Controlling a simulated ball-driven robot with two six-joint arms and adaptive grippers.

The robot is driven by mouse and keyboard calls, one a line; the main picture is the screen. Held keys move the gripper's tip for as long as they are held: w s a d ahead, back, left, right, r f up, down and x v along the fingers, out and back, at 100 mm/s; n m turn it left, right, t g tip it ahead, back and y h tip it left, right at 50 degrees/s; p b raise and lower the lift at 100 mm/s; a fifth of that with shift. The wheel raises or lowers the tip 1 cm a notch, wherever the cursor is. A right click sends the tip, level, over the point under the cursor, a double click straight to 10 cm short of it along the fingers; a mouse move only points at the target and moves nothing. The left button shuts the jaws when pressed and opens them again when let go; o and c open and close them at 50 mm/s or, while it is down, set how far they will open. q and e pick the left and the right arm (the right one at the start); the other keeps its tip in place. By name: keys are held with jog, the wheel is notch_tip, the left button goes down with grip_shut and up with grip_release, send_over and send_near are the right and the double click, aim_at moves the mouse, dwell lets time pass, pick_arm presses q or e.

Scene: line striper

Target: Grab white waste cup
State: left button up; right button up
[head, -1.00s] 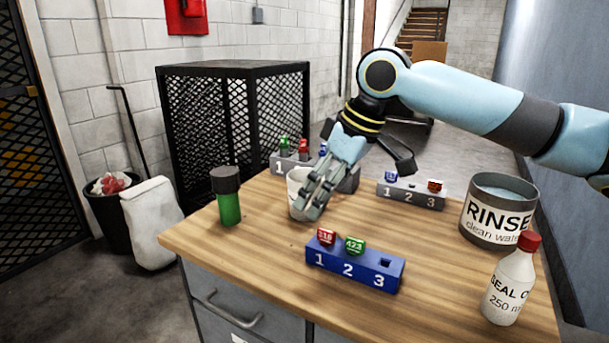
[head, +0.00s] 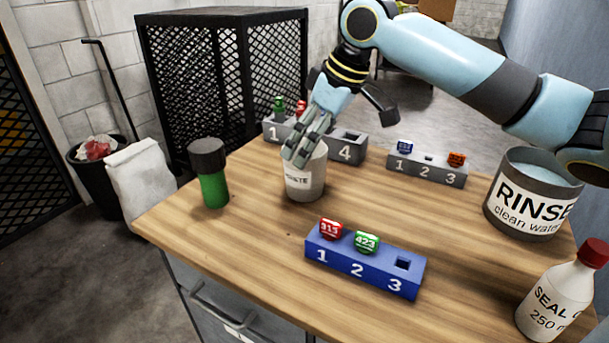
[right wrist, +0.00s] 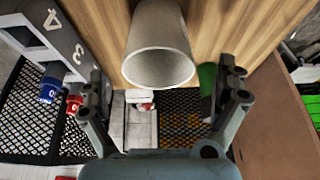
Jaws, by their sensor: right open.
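I cannot tell whether a finger touches the cup. My left gripper is not in view.
A green bottle (head: 213,180) stands left of the cup. A blue rack (head: 364,268) is in front, grey racks (head: 346,147) (head: 427,172) are behind. A rinse container (head: 531,203) and a seal bottle (head: 561,297) stand at the right. Bare wood surrounds the cup.

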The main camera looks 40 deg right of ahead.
aim_at(306, 185)
jog(key=x, duration=0.5)
jog(key=shift+d+f+b, duration=0.1)
jog(key=shift+f+b, duration=0.1)
jog(key=shift+b, duration=0.15)
jog(key=shift+c, duration=0.4)
jog(key=c, duration=1)
